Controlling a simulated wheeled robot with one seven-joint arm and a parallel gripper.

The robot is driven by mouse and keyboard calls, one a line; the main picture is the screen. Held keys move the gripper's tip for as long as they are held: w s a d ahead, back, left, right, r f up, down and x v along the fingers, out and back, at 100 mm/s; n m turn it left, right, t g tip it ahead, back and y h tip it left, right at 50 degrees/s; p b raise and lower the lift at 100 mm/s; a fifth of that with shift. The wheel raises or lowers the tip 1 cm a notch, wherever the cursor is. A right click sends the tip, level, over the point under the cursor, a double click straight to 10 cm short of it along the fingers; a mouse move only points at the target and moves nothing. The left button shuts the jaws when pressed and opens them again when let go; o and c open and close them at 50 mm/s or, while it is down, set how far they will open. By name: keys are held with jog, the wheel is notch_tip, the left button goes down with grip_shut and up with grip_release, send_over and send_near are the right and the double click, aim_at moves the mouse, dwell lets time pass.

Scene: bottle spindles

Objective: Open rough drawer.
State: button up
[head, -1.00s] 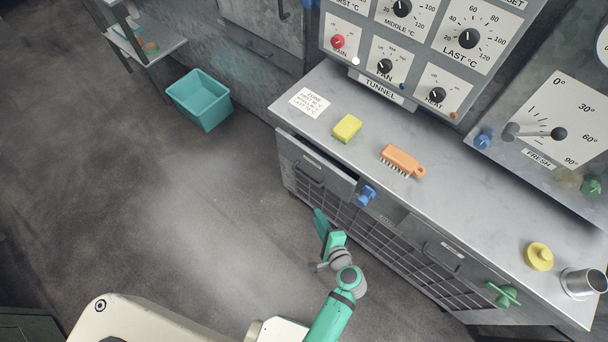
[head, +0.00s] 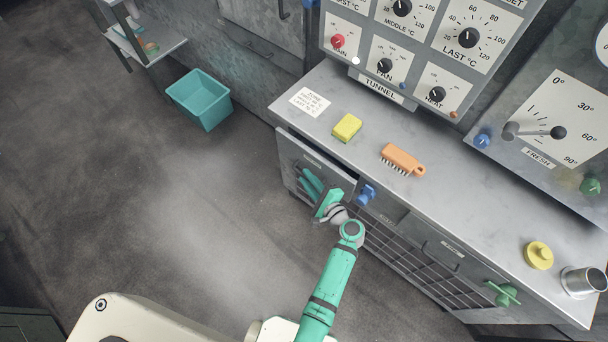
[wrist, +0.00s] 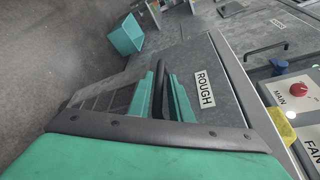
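The rough drawer (head: 290,149) is the grey left-hand front under the counter; a dark gap shows along its top edge. Its ROUGH label (wrist: 203,88) is readable in the wrist view. Its dark bar handle (wrist: 161,79) lies between the two green fingers of my gripper (wrist: 164,98). The fingers stand apart on either side of the handle, and I see no clear grip on it. In the head view my gripper (head: 311,184) is at the drawer front and covers most of the handle.
A blue knob (head: 367,194) sticks out just right of the drawer. A yellow sponge (head: 347,128) and an orange brush (head: 402,160) lie on the counter (head: 450,190). A teal bin (head: 200,99) stands on the floor at left. The floor before the drawer is clear.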

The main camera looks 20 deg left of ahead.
jog(key=shift+x, duration=1.2)
grip_shut()
jog(key=shift+d, duration=0.1)
jog(key=shift+s, duration=0.1)
